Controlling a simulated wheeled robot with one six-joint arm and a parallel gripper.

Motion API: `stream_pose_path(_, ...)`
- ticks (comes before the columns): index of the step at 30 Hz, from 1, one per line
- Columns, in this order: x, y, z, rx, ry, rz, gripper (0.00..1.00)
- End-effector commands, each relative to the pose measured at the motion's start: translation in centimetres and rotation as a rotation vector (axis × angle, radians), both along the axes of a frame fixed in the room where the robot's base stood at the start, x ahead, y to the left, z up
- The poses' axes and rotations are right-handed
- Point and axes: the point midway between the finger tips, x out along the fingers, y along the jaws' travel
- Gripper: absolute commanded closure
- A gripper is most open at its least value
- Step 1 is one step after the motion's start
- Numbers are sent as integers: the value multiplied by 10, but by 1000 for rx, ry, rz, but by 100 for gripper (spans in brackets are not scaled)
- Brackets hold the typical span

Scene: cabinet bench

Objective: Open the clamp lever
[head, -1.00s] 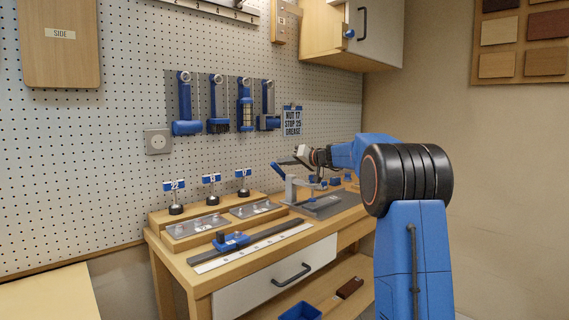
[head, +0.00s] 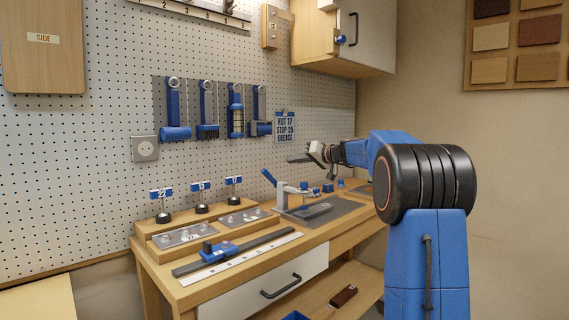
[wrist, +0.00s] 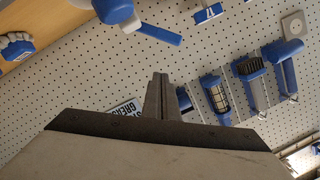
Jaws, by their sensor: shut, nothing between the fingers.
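The clamp stands on the bench's grey plate, with a grey body (head: 283,196) and a blue lever handle (head: 268,177) that tilts up and to the left. In the wrist view the blue handle (wrist: 160,35) shows at the top, joined to the clamp's pale body (wrist: 132,22). My gripper (head: 298,159) is above and to the right of the lever in the head view, apart from it. In the wrist view its fingers (wrist: 161,97) are shut and empty, with a clear gap to the handle.
Blue tools (head: 206,110) hang on the pegboard behind, beside a note card (head: 285,126). A wall cabinet (head: 352,35) is above right. The space around my gripper is free.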

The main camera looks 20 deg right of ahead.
Motion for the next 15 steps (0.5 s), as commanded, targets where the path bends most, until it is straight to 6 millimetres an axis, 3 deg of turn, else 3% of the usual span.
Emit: stream_pose_path(15, -87, -51, 18, 0, -1, -4, 100)
